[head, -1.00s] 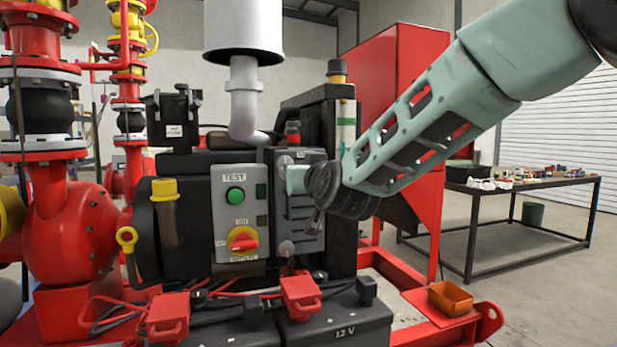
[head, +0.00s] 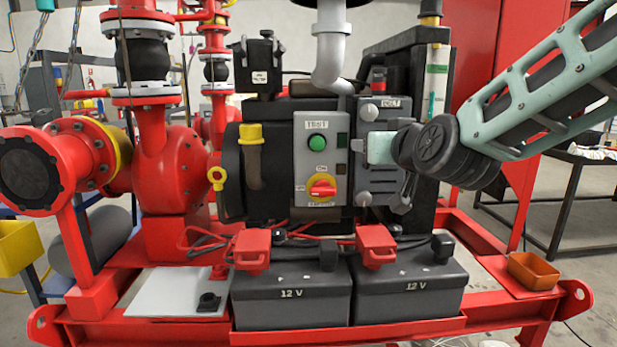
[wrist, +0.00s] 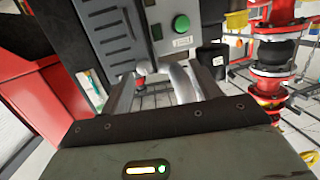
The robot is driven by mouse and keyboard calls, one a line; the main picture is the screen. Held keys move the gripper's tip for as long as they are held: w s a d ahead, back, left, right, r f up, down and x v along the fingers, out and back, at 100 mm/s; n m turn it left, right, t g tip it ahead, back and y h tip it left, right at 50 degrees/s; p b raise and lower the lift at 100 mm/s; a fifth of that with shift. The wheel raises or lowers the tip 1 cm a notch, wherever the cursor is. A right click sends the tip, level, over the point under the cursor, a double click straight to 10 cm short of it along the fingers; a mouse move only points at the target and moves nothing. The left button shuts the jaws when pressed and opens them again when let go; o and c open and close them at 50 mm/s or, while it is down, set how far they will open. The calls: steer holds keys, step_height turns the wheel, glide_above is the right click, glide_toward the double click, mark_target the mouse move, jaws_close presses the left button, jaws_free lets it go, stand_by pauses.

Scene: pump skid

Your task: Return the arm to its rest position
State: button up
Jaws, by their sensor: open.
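My arm reaches in from the upper right in the head view. The green button also shows in the wrist view (wrist: 181,23).
Two black 12 V batteries (head: 292,300) with red terminal covers (head: 376,243) stand below. An orange tray (head: 533,270) sits at the right of the red skid frame (head: 400,325). Red pump pipework (head: 165,180) is at left. A tall red cabinet (head: 490,60) stands behind my arm.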

steer(key=s+a+f+n+g+y, duration=0.1)
steer(key=s+a+f+n+g, duration=0.1)
steer(key=s+a+f+g, duration=0.45)
steer(key=s+a+f+n+g+y, duration=0.2)
steer(key=s+f+g, duration=0.1)
steer(key=s+f, duration=0.65)
steer(key=s+d+f+n+g+h, duration=0.1)
steer(key=s+d+f+g+h, duration=0.15)
steer(key=s, duration=0.65)
steer(key=s+d+f+n+g+h, duration=0.15)
steer(key=s+d+f+g, duration=0.25)
steer(key=s, duration=0.6)
step_height(320, 180, up, 14)
steer(key=p, duration=1.3)
steer(key=shift+w+a+f, duration=0.15)
steer(key=shift+w+a, duration=0.2)
steer(key=shift+w, duration=0.05)
